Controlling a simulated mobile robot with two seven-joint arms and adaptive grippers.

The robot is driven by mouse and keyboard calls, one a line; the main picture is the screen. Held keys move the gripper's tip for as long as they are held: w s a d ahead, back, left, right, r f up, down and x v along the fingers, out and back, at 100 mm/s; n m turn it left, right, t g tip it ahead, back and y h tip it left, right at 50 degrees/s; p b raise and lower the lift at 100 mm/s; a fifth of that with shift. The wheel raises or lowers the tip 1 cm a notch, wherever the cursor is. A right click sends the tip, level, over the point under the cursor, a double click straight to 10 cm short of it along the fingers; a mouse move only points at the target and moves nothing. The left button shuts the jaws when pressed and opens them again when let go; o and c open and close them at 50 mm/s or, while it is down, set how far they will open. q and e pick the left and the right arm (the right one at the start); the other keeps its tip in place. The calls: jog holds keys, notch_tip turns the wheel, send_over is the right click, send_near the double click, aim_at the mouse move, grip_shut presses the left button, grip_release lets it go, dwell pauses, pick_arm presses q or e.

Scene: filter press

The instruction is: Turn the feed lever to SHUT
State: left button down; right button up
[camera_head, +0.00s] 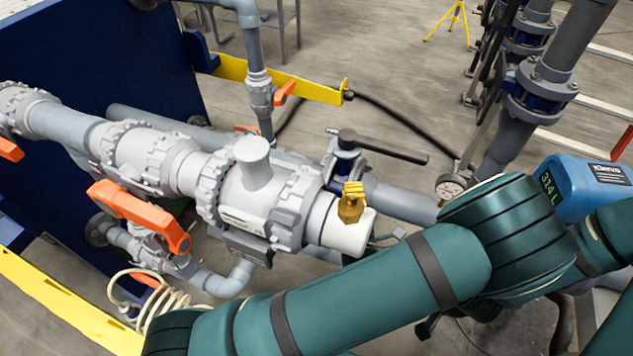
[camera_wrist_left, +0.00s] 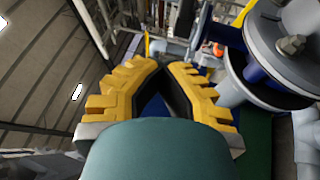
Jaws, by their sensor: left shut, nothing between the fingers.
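A large orange lever (camera_head: 140,215) lies along the valve on the lower pipe, at left in the head view. A black lever handle (camera_head: 380,147) sticks out to the right from a valve on the pipework in the middle. I see no readable SHUT mark and cannot tell which is the feed lever. My left arm crosses the bottom of the head view and bends at the right. My left gripper (camera_wrist_left: 163,70), with yellow stepped fingers, is shut and empty in the left wrist view, left of a blue flange (camera_wrist_left: 236,45). My right gripper is not in view.
Grey pipework (camera_head: 255,195) fills the centre, with a small gold-yellow ridged piece (camera_head: 352,203) at its end. A blue box (camera_head: 590,187) and a round gauge (camera_head: 451,187) are at right. Flanged pipes (camera_head: 540,90) stand upper right. Open floor lies behind.

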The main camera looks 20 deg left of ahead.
pick_arm(q)
jog(key=s+a, duration=0.1)
jog(key=a, duration=0.6)
jog(key=shift+a, duration=0.35)
dwell(0.5)
jog(key=c, duration=0.5)
grip_release()
jog(key=shift+c, duration=0.2)
jog(key=shift+s, duration=0.1)
